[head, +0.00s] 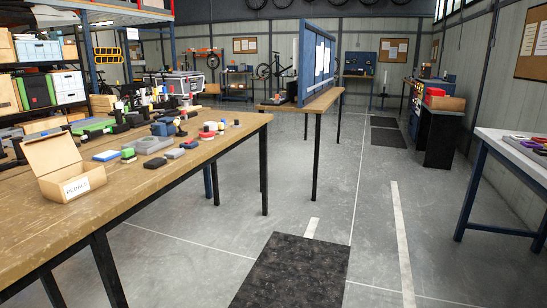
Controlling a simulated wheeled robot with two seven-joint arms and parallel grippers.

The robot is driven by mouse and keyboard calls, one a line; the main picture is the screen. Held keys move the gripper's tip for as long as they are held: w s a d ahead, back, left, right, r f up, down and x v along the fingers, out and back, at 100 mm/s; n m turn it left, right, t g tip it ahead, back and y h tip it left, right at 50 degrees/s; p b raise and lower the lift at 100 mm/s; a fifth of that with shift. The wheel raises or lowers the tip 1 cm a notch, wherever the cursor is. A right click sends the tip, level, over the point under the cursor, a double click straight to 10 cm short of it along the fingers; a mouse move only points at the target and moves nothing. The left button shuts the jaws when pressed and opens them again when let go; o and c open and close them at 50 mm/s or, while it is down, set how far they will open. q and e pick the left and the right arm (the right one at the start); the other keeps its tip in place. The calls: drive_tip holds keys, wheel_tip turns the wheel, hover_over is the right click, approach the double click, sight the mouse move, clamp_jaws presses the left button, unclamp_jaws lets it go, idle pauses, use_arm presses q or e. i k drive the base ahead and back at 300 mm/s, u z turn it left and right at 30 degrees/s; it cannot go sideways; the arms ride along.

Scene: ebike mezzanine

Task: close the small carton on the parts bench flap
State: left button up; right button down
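The small carton (79,183) is a brown cardboard box with a white label on its front side. It sits near the front edge of the wooden bench (188,166) at the left of the head view. Its flap (51,151) stands up and leans back, so the carton is open at the top. I cannot make out what is inside it. Neither of my grippers shows in the head view.
Several small parts and tools, among them a blue-topped block (107,155) and a grey case (154,145), lie right of and behind the carton. A dark floor mat (290,272) lies right of the bench. A white-topped table (520,148) stands far right. The floor between is clear.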

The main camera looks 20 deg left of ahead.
sight(46, 155)
drive_tip(key=i, duration=2.7)
drive_tip(key=u, duration=4.15)
